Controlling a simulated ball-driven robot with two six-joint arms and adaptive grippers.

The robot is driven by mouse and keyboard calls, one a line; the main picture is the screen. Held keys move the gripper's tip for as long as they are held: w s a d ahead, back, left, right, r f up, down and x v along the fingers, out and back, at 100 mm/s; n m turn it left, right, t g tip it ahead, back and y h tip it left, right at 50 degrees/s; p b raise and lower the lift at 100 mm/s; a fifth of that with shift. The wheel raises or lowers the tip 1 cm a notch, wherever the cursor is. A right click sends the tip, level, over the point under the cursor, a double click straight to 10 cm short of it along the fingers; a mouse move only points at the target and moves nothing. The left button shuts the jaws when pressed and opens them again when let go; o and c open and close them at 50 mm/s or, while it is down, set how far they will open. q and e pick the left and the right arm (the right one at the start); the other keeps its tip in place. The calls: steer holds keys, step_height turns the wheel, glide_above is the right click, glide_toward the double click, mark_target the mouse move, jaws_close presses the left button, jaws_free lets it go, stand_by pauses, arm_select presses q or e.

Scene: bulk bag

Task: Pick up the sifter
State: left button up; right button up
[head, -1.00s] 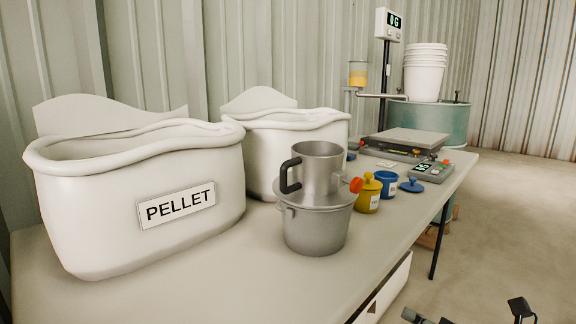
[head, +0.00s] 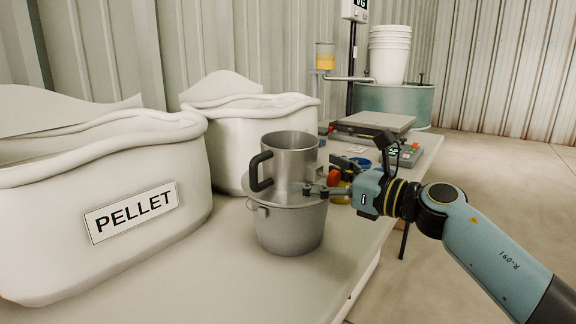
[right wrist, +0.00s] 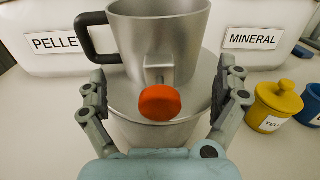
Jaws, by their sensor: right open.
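The sifter (head: 289,158) is a grey metal cup with a black loop handle on its left and a red knob on its side. It stands upright on the lid of a grey metal pot (head: 290,230). My right gripper (head: 312,188) comes in from the right, low by the sifter. In the right wrist view the sifter (right wrist: 180,35) is straight ahead, its red knob (right wrist: 159,102) between my spread, empty fingers. Whether a fingertip touches the sifter or pot lid cannot be told. My left gripper is out of view.
A white PELLET bag (head: 100,220) stands left, and a second white bag (head: 235,135) behind the pot. A yellow jar (right wrist: 273,105) and a blue jar (right wrist: 313,103) stand to the right. A scale (head: 372,122) is farther back. The table front is clear.

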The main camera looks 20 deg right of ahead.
steer(key=x, duration=0.2)
steer(key=shift+w+a, duration=0.15)
steer(key=shift+w, duration=0.1)
jaws_close()
stand_by(0.5)
